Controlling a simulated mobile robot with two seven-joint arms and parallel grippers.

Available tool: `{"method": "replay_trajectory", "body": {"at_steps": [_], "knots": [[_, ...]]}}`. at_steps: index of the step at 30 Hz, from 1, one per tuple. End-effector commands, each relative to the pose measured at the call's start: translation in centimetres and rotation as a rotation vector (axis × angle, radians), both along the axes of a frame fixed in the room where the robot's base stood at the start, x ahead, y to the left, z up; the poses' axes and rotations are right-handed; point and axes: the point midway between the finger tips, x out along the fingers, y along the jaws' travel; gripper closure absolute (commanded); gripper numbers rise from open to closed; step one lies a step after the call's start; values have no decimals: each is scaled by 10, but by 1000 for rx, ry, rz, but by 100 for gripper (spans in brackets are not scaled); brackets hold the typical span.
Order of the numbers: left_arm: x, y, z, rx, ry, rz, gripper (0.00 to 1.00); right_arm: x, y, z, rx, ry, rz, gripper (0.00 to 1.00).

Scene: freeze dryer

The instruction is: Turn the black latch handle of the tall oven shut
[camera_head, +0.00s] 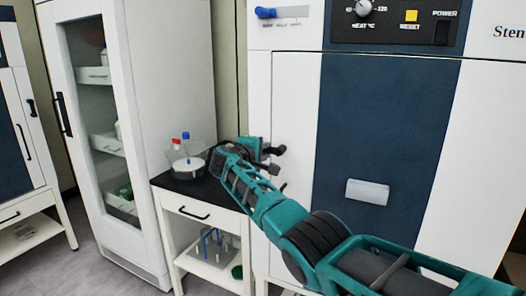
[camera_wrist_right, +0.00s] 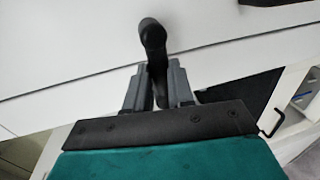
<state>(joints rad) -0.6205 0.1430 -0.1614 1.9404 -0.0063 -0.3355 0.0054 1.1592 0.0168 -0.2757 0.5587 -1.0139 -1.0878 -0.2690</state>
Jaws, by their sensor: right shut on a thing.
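The tall oven (camera_head: 385,130) is white with a dark blue front panel and stands at the right in the head view. Its black latch handle (camera_wrist_right: 152,38) sticks out from the white front in the right wrist view, and a bit of it shows at the oven's left side in the head view (camera_head: 274,150). My right gripper (camera_wrist_right: 156,85) is shut on the handle, with one grey finger on each side. In the head view my right gripper (camera_head: 264,157) reaches across the oven front to the handle and partly hides it. The left gripper is out of view.
A small black-topped table (camera_head: 192,189) stands left of the oven, bearing a clear round vessel (camera_head: 187,160) with red and blue caps close to my right gripper. A glass-door cabinet (camera_head: 105,130) stands further left. A light grey block (camera_head: 367,192) sits on the blue panel.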

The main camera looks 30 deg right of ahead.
Motion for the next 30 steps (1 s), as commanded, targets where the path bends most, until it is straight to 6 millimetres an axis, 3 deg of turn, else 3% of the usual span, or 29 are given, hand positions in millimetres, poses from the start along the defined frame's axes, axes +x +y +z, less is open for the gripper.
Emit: {"method": "replay_trajectory", "body": {"at_steps": [3,4,12,22,30], "knots": [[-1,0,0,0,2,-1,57,1,0,5,-9,-3,3,100],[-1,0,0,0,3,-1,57,1,-1,5,-9,-4,3,76],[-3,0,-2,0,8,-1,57,0,0,3,-6,-2,1,52],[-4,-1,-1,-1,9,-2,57,-1,2,1,-3,0,1,52],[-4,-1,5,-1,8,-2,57,-16,21,7,-2,-2,3,52]]}}
